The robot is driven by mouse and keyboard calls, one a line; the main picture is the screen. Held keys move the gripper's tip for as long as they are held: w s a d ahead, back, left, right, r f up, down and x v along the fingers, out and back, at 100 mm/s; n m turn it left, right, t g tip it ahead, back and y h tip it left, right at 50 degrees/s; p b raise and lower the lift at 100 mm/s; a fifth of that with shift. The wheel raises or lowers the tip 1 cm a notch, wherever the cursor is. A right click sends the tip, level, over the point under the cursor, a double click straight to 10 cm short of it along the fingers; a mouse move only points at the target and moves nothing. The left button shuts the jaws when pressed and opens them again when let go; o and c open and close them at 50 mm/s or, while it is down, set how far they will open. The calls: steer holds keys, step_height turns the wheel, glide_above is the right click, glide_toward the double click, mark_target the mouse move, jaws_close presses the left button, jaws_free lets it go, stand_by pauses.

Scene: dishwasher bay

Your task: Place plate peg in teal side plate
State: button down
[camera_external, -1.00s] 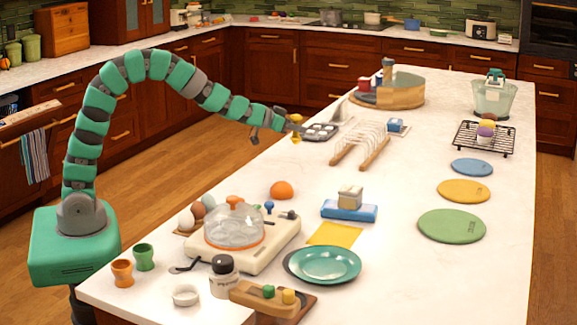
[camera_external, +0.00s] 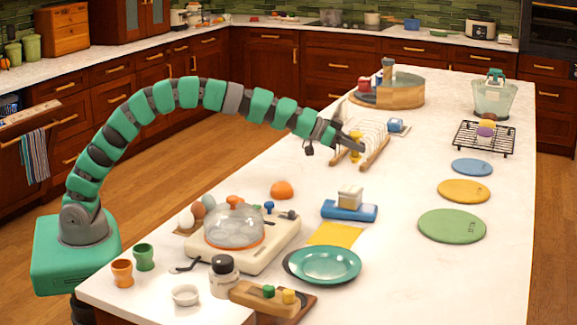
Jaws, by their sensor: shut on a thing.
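The teal side plate (camera_external: 324,265) lies flat near the front of the counter, overlapping a dark round piece at its left edge. My gripper (camera_external: 358,146) is above the counter beside the white dish rack, far behind the plate. It is shut on a small yellow piece (camera_external: 355,156), which I take for the plate peg. The gripper's fingers partly hide the peg. The plate's top looks bare.
The white rack (camera_external: 372,134) with wooden rails stands around the gripper's position. A blue block with a beige block on it (camera_external: 349,211), a yellow cloth (camera_external: 335,234) and an orange dome (camera_external: 282,190) lie between rack and plate. Green mat (camera_external: 452,226) lies right.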

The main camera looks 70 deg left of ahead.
steer(key=s+d+m+g+h+b, duration=0.1)
steer(key=s+d+m+g+h, duration=0.15)
steer(key=d, duration=0.85)
steer(key=m+g+h+b, duration=0.5)
steer(key=m+g+b, duration=0.5)
steer(key=m, duration=0.1)
glide_above(330, 262)
steer(key=shift+n, duration=0.25)
steer(key=shift+f, duration=3.6)
steer(key=shift+f, duration=0.15)
steer(key=c, duration=1.3)
jaws_free()
